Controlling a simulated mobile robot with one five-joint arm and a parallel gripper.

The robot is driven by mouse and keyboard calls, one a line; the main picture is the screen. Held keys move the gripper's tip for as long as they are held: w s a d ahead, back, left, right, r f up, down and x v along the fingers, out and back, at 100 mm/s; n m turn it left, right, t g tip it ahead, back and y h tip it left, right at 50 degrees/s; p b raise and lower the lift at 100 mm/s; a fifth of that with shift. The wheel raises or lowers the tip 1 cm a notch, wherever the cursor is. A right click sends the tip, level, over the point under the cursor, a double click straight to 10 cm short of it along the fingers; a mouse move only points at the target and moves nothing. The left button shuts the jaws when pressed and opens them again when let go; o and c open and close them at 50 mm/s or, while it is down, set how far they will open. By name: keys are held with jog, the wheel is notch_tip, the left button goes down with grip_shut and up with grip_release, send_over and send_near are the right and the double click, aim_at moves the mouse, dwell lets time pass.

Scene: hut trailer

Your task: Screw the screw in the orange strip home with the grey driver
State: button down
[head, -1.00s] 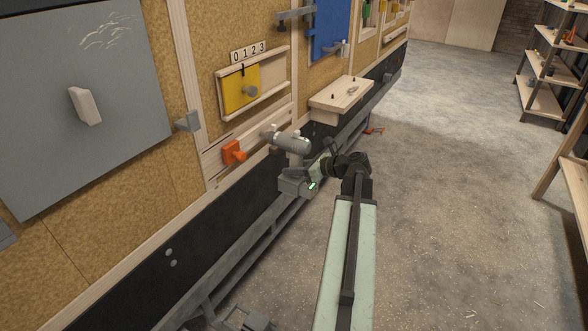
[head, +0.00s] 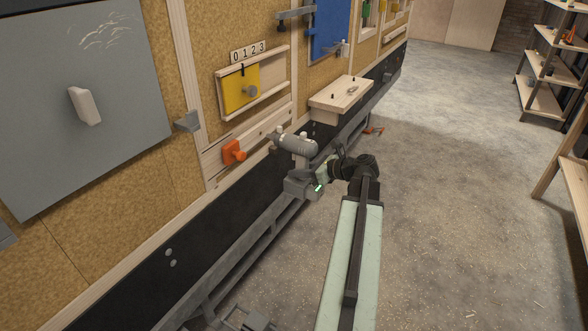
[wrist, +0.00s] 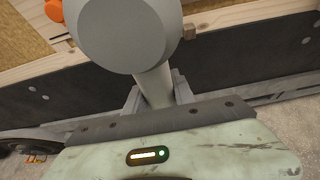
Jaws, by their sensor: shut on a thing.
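The grey driver (head: 297,144) is a drill-shaped tool in my gripper (head: 306,176). My gripper is shut on its handle, and the driver's nose points left toward the wall. In the wrist view the driver's round grey body (wrist: 125,30) fills the top middle, with the handle (wrist: 156,86) between the jaws (wrist: 157,98). An orange piece (head: 233,152) sits on a pale wooden rail on the wall, left of the driver and apart from it. It also shows in the wrist view (wrist: 54,10). I cannot make out a screw or the driver's bit.
A wooden shelf (head: 341,93) juts from the wall beyond the driver. A dark grey ledge (head: 247,236) runs low along the wall. Open floor (head: 450,200) lies to the right.

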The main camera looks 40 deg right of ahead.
jog(key=s+d, duration=0.2)
jog(key=d, duration=0.6)
jog(key=shift+s, duration=0.3)
dwell(0.5)
notch_tip(320, 180, up, 12)
jog(key=p, duration=1.1)
jog(key=shift+f, duration=0.2)
